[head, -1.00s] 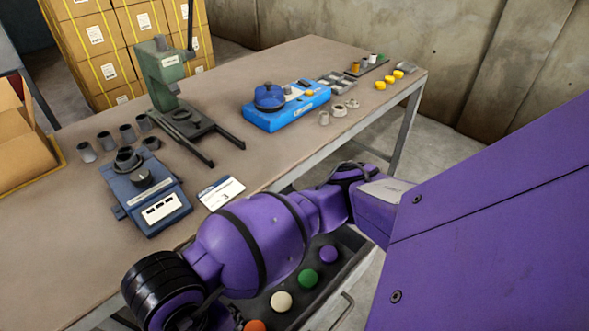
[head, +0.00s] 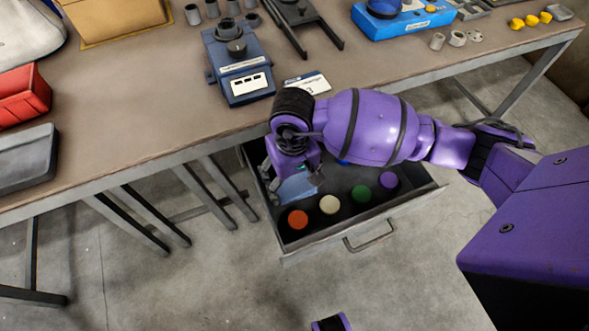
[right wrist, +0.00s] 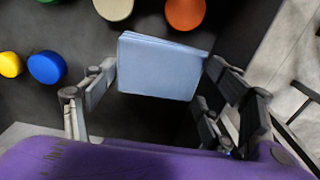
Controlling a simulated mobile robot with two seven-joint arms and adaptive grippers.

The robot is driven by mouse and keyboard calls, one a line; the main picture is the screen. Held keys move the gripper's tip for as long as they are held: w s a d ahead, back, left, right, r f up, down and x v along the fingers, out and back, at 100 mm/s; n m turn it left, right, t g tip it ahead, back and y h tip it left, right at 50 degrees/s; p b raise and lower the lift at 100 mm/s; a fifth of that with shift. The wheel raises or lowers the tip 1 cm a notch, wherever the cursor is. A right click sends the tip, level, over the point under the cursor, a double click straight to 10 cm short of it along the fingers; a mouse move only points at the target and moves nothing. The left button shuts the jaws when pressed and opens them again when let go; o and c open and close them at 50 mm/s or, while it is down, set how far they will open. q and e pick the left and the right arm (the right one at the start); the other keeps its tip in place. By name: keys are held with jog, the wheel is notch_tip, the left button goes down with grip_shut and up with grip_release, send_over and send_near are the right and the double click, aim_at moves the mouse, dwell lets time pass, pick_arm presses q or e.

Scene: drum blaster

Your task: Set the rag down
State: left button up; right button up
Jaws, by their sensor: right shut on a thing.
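The light blue rag (head: 297,189) is folded flat and sits between the fingers of my right gripper (head: 290,184), at the left end of the open drawer (head: 405,201). In the right wrist view the folded rag (right wrist: 160,68) spans between both fingertips of the right gripper (right wrist: 160,80), which is shut on it. Bare dark drawer floor shows below it. I cannot tell whether the rag touches the drawer floor. My left gripper is not in view.
The drawer holds several round caps: orange (head: 298,219), cream (head: 329,204), green (head: 361,194) and purple (head: 389,180). In the right wrist view blue (right wrist: 46,67) and yellow (right wrist: 10,64) ones show. The workbench (head: 130,110) edge is close behind my arm.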

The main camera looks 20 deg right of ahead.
aim_at(294, 185)
jog(key=shift+w+d+f, duration=0.2)
jog(key=shift+w+f, duration=0.05)
jog(key=shift+f, duration=0.2)
jog(key=shift+w+d+f, duration=0.1)
jog(key=shift+f, duration=0.8)
jog(key=shift+w+d+f, duration=0.1)
jog(key=shift+f, duration=0.8)
jog(key=shift+f, duration=0.1)
jog(key=shift+f+b, duration=0.15)
jog(key=shift+b, duration=0.25)
jog(key=o, duration=1)
notch_tip(294, 185, up, 13)
jog(key=shift+f+p, duration=0.15)
jog(key=shift+p, duration=0.4)
